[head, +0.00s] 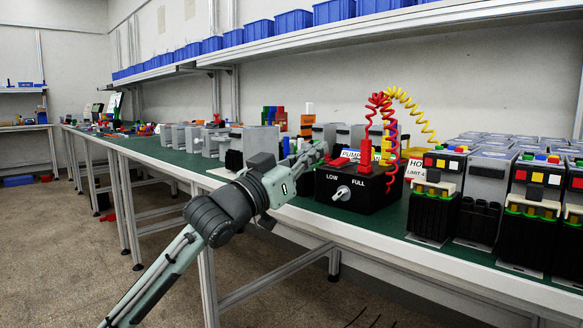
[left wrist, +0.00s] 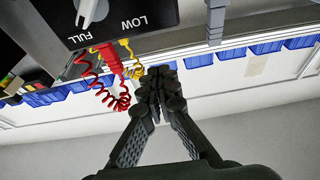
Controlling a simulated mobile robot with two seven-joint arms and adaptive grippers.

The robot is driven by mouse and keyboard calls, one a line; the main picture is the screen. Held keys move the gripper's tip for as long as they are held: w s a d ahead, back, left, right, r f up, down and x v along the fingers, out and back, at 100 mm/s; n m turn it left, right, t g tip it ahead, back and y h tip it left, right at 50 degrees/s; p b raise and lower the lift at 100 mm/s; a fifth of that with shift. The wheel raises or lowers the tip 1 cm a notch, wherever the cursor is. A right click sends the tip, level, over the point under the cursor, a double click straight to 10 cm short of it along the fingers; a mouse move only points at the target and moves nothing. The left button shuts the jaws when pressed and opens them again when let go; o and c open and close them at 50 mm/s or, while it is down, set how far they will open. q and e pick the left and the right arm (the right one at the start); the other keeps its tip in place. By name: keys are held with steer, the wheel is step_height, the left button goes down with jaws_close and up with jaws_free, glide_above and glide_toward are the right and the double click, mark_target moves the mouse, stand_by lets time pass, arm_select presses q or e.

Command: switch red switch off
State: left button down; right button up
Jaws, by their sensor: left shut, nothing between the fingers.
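A black control box (head: 358,190) with a white knob (head: 341,193) between the words LOW and FULL stands on the green bench. A red upright part (head: 366,153) with a coiled red cord rises from its top; I cannot tell whether this is the red switch. In the left wrist view, upside down, the box (left wrist: 118,20), knob (left wrist: 90,10) and red part (left wrist: 106,54) show at upper left. My left gripper (left wrist: 157,80) is shut and empty, apart from the box in that view. In the head view my left arm reaches the box's left side; its fingertips are unclear. My right gripper is out of view.
A yellow coiled cord (head: 412,108) hangs beside the red one. Several grey and black starter units (head: 480,190) crowd the bench on the right, and grey units (head: 200,139) stand on the left. A shelf (head: 380,24) with blue bins (head: 293,23) runs above.

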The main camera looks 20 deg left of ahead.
arm_select(q)
steer(key=s+a+f, duration=0.2)
steer(key=s+f, duration=0.1)
steer(key=s, duration=0.2)
steer(key=shift+s+f, duration=0.15)
steer(key=shift+f, duration=0.1)
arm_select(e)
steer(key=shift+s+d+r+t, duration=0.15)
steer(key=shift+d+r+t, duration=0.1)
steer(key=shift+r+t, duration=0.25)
